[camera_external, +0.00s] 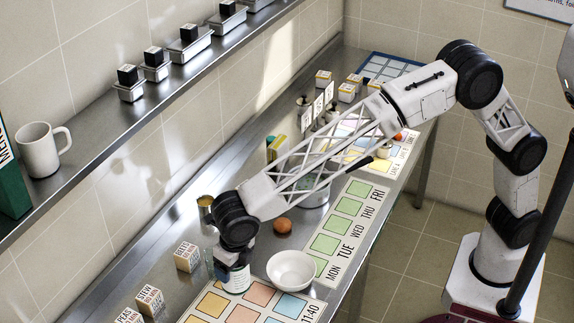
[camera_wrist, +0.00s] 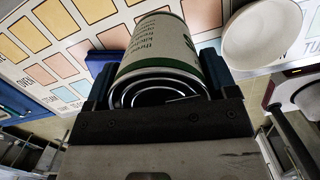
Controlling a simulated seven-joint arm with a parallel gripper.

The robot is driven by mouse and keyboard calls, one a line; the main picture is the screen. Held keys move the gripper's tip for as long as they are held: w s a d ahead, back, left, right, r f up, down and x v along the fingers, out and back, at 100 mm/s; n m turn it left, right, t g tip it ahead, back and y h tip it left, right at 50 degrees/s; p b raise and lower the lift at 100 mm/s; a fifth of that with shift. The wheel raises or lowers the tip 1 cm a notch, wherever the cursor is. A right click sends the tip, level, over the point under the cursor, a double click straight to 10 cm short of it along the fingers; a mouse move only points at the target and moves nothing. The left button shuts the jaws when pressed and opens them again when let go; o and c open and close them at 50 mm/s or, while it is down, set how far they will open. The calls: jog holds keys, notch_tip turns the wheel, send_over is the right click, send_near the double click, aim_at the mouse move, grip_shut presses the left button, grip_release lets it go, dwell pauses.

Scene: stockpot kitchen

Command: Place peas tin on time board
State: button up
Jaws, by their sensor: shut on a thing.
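My gripper (camera_external: 236,258) is shut on a tin (camera_external: 236,281) with a pale label and a dark green band. In the wrist view the tin (camera_wrist: 160,48) lies between the two fingers (camera_wrist: 156,88), its ringed metal end facing the camera. Some label print shows, but I cannot read the word peas. The time board (camera_external: 254,296), with coloured squares and "11:40" at its edge, lies on the counter at the bottom. The tin is at its upper left edge in the external view; whether it touches is unclear. The board (camera_wrist: 45,52) shows beyond the tin in the wrist view.
A white bowl (camera_external: 291,270) stands just right of the tin and also shows in the wrist view (camera_wrist: 262,35). A weekday board (camera_external: 345,222) lies behind it. A brown ball (camera_external: 283,226), an open can (camera_external: 205,209) and lettered blocks (camera_external: 187,257) are nearby.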

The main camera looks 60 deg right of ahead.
aim_at(235, 280)
jog(key=shift+f, duration=0.35)
jog(key=shift+f, duration=0.1)
jog(key=shift+f, duration=2.45)
jog(key=shift+f, duration=2.45)
jog(key=shift+f, duration=0.15)
jog(key=o, duration=1.1)
jog(key=shift+o, duration=0.2)
